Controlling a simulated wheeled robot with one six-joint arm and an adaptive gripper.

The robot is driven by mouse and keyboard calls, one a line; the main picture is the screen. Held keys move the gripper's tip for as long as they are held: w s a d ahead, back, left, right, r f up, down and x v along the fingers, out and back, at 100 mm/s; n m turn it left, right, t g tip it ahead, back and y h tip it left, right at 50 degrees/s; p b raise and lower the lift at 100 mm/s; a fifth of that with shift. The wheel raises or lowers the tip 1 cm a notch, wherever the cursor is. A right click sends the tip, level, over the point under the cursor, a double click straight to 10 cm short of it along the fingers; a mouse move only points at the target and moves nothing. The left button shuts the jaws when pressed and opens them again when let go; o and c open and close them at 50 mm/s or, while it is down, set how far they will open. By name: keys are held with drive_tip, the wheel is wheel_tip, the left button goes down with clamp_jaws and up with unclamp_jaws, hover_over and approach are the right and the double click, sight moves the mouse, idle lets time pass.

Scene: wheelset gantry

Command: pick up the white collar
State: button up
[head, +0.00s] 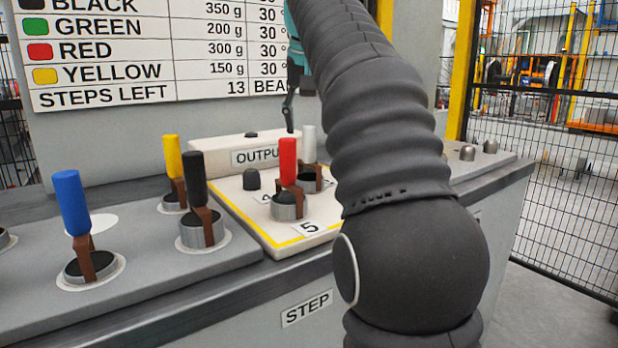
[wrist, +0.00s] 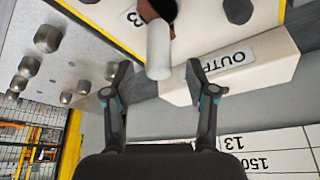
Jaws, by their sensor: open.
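The white collar shows as an upright white handle (head: 309,143) on a brown bracket, at the back of the cream panel with the yellow border. Its base is partly hidden by the red one in front. In the wrist view the white handle (wrist: 159,52) points towards me, around the gap between the fingertips. My gripper (wrist: 158,72) is open, with one finger on each side of the handle's end and no visible contact. In the head view my gripper (head: 290,108) is at the back, above and left of the white handle, and partly hidden by my arm.
A red-handled collar (head: 288,162) stands close in front of the white one. Yellow (head: 173,157), black (head: 195,180) and blue (head: 71,203) ones stand to the left. A raised OUTPUT block (head: 235,150) and a sign board (head: 150,50) stand behind. Metal studs (wrist: 48,38) line the other side.

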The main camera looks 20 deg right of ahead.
sight(309, 139)
drive_tip(key=b+x, duration=0.1)
drive_tip(key=x, duration=0.3)
drive_tip(key=shift+s+f+b, duration=0.2)
drive_tip(key=shift+f+b, duration=0.05)
drive_tip(key=shift+b, duration=0.1)
drive_tip(key=shift+r, duration=0.1)
clamp_jaws()
